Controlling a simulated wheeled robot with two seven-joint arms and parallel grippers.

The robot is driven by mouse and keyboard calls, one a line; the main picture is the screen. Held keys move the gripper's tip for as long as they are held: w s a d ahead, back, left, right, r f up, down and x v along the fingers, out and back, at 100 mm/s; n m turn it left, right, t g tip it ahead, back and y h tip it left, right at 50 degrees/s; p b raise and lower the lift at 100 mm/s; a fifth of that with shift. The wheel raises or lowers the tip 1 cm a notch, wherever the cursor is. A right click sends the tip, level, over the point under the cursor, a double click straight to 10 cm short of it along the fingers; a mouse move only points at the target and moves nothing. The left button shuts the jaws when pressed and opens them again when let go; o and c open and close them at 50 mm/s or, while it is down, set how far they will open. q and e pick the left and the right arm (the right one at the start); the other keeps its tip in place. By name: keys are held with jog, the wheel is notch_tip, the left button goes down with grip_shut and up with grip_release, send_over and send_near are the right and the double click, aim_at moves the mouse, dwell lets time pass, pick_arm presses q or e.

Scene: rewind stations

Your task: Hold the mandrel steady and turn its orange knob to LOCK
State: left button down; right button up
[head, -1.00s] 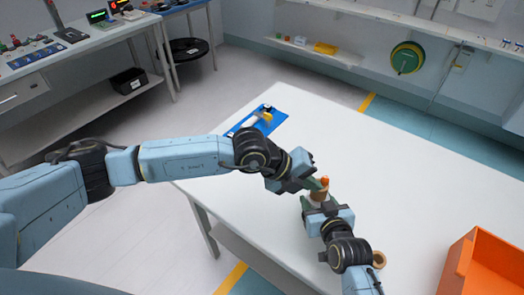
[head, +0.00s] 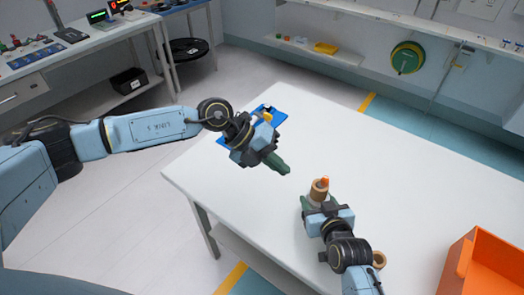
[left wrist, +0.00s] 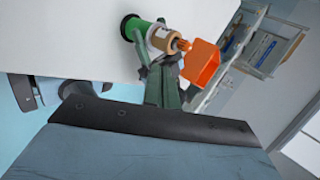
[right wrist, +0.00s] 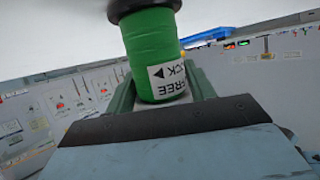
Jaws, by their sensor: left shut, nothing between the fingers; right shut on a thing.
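The mandrel stands on the white table; in the head view its tan upper part (head: 319,193) shows, and its green body (right wrist: 152,50) fills the right wrist view. A white label (right wrist: 168,78) on it reads FREE and part of LOCK, with a black arrow. The orange knob (head: 324,181) tops it; it also shows in the left wrist view (left wrist: 184,45). The knob's setting cannot be read. My right gripper (head: 314,204) is shut around the green body. My left gripper (head: 284,169) is shut and empty, apart from the knob, to its upper left in the head view.
An orange bin (head: 487,265) stands at the table's right. The table's middle right is clear.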

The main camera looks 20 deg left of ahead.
pick_arm(q)
jog(key=shift+v, duration=2.7)
pick_arm(e)
jog(key=shift+s+d+f, duration=0.1)
jog(key=shift+s+f, duration=0.1)
jog(key=shift+f, duration=0.2)
jog(key=o, duration=1)
jog(key=shift+w, duration=0.1)
jog(key=shift+o, duration=1.1)
jog(key=shift+r, duration=0.2)
jog(key=shift+r, duration=0.1)
